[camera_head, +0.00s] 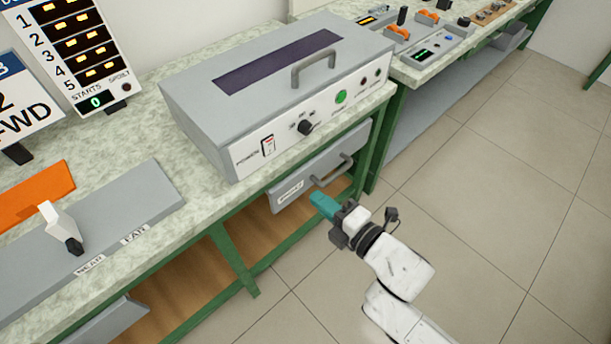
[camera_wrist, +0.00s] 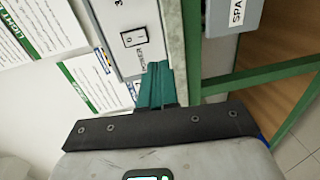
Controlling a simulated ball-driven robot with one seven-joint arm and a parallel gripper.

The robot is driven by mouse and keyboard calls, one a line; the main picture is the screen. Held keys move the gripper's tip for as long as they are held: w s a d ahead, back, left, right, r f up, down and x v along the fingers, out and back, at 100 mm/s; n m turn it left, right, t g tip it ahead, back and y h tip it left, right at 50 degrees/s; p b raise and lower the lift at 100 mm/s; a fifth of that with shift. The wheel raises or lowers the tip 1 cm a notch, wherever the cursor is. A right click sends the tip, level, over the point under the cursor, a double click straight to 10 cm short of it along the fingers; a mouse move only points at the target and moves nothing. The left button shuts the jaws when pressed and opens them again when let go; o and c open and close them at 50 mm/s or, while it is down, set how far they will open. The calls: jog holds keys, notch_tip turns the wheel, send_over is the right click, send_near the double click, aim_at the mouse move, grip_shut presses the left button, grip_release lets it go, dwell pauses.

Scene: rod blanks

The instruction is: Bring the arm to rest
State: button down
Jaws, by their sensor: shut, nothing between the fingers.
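My gripper (camera_head: 322,205) has teal fingers and is shut and empty. In the head view it is at the end of my white arm, in front of the bench and just below the grey drawer (camera_head: 310,180) with its grey handle. I cannot tell from this view how far it is from the drawer. In the wrist view the teal fingers (camera_wrist: 155,86) are together, in front of a white panel (camera_wrist: 128,35) with a black-outlined switch.
A grey machine (camera_head: 270,90) with a power switch, knob and green button stands on the bench (camera_head: 140,125). A grey plate with a white lever (camera_head: 60,225) lies at left. A second bench with controls (camera_head: 430,50) is behind. The tiled floor (camera_head: 490,190) at right is clear.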

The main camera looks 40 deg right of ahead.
jog(key=s+d+f+m+g+h+p, duration=0.1)
jog(key=s+d+f+m+g, duration=0.1)
jog(key=f+m+g, duration=0.3)
jog(key=s+d+f+m+g+h, duration=0.2)
jog(key=s+m+g, duration=0.1)
jog(key=m, duration=0.4)
jog(key=s+a+f+m+g+y, duration=0.1)
jog(key=s+a+m+g, duration=0.3)
jog(key=s, duration=0.6)
jog(key=m+g+y+p, duration=0.1)
jog(key=m+g, duration=0.1)
jog(key=g, duration=0.1)
jog(key=shift+s+g+y, duration=0.3)
jog(key=shift+y, duration=0.1)
dwell(0.5)
